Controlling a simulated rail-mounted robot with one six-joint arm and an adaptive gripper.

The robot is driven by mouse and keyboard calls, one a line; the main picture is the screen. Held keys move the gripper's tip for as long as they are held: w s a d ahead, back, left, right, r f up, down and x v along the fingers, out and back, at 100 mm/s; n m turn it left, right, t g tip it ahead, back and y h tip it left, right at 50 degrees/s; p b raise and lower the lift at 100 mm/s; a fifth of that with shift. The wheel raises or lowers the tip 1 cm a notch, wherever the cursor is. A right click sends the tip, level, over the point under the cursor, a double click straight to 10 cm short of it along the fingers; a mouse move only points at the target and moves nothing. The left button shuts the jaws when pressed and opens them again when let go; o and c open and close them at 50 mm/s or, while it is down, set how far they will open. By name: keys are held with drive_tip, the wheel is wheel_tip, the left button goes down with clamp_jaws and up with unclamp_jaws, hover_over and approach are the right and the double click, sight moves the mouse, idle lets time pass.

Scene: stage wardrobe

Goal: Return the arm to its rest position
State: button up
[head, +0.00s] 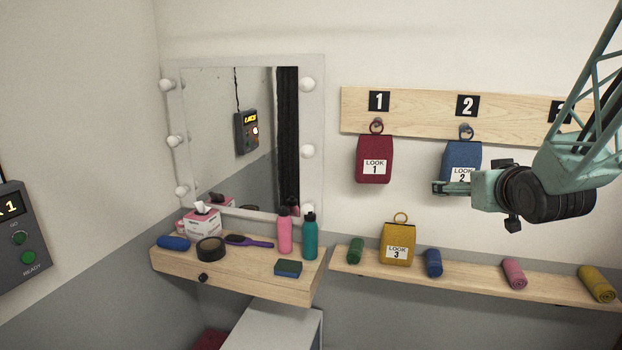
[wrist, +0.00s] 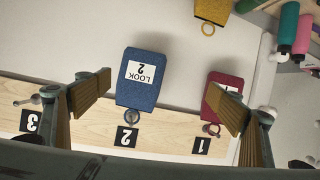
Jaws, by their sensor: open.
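My gripper (head: 452,187) is at the right in the head view, in front of the blue LOOK 2 bag and partly covering its lower part. Its two fingers stand wide apart in the wrist view, with nothing held between them. The blue LOOK 2 bag (head: 461,156) hangs by its ring under number 2. It shows upside down between the fingers in the wrist view (wrist: 139,90); a gap to each finger is visible there.
The red LOOK 1 bag (head: 374,168) hangs under number 1 on the wooden peg board (head: 420,112). The yellow LOOK 3 bag (head: 397,252) stands on the lower shelf (head: 465,282) among rolled cloths. Bottles and a tissue box crowd the mirror shelf (head: 235,278).

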drive_tip(key=s+a+f+g+b, duration=0.2)
drive_tip(key=s+a, duration=0.4)
drive_tip(key=s, duration=1)
drive_tip(key=s+a+f+g+y+b, duration=0.1)
drive_tip(key=s+a, duration=0.6)
drive_tip(key=s, duration=1)
drive_tip(key=s+a+f+g+y+b, duration=0.1)
drive_tip(key=s+a+f+g+b, duration=0.2)
drive_tip(key=s, duration=1.3)
drive_tip(key=a+f+g, duration=0.2)
drive_tip(key=a+g, duration=0.1)
drive_tip(key=a, duration=0.1)
drive_tip(key=shift+s+a+f+g, duration=0.15)
drive_tip(key=shift+s+f+g, duration=0.1)
drive_tip(key=shift+s+g, duration=0.15)
